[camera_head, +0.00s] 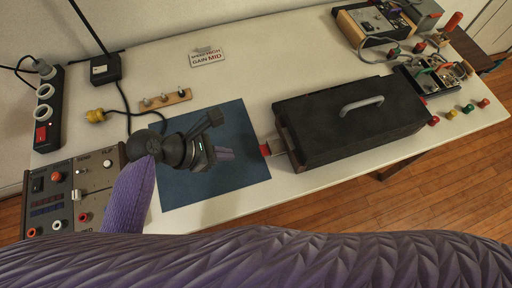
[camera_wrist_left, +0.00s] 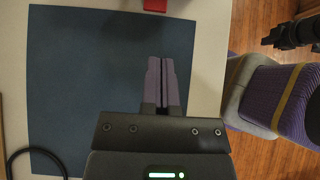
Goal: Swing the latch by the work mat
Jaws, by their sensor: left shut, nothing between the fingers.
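The blue work mat (camera_head: 245,172) lies flat on the pale table, and it fills much of the left wrist view (camera_wrist_left: 80,75). A latch with a red end (camera_head: 265,149) sticks out from the left end of a black case (camera_head: 350,115), just past the mat's right edge. A red piece (camera_wrist_left: 154,5), likely this end, shows at the top edge of the left wrist view. My left gripper (camera_head: 226,154) is over the mat, left of the latch and apart from it. Its purple fingers (camera_wrist_left: 160,62) are shut with nothing between them.
A strip with several small knobs (camera_head: 165,101) and a label plate (camera_head: 207,57) lie behind the mat. A control panel (camera_head: 75,190) and a power strip (camera_head: 48,108) stand at the left. Electronics and coloured plugs crowd the right end. My purple sleeve crosses the front.

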